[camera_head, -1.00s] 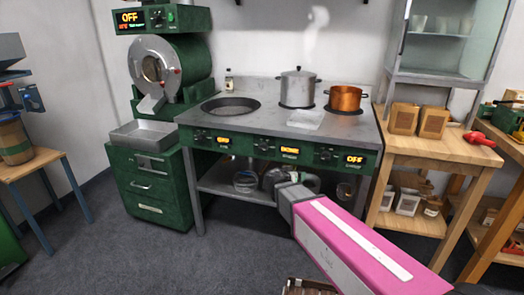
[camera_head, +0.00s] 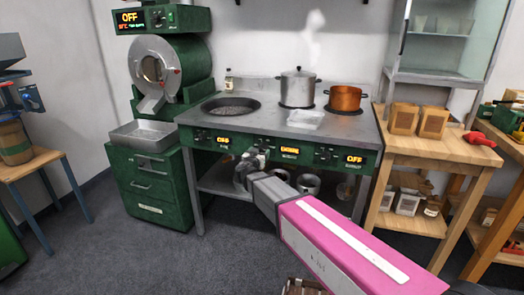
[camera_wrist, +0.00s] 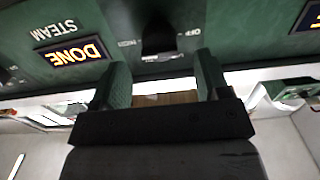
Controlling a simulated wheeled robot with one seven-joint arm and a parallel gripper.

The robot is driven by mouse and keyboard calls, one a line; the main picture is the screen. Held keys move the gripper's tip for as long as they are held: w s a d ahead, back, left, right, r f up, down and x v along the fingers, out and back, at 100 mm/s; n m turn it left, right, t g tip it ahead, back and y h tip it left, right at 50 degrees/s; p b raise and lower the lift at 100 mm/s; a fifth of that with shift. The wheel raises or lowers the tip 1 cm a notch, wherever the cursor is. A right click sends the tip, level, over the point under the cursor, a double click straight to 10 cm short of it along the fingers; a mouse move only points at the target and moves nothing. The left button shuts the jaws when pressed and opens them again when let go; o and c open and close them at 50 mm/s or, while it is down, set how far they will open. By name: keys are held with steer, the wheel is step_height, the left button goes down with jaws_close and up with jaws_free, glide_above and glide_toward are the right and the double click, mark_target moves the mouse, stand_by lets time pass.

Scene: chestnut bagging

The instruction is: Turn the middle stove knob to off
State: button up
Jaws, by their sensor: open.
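The middle stove knob (camera_wrist: 160,42) is a dark shape on the green front panel (camera_wrist: 220,25) in the wrist view. The display beside it (camera_wrist: 78,52) reads DONE, with the word STEAM next to it; the middle display (camera_head: 290,150) also shows in the head view. An OFF label is printed near the knob. My gripper (camera_wrist: 162,80) is open, with its two green fingers pointing at the panel on either side of the knob's line. I cannot tell whether they touch it. In the head view my gripper (camera_head: 258,158) is close to the panel and partly hides the knob area.
A steel pot (camera_head: 298,88) and a copper pot (camera_head: 345,98) stand on the stove top, with a pale tray (camera_head: 305,119) in front. A round pan (camera_head: 231,107) sits at the left. The left and right displays read OFF. Pots stand on the shelf below.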

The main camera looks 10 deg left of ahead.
mark_target(262, 149)
steer(key=shift+w+d, duration=0.15)
steer(key=shift+w, duration=1.75)
steer(key=shift+c, duration=0.3)
steer(key=c, duration=0.9)
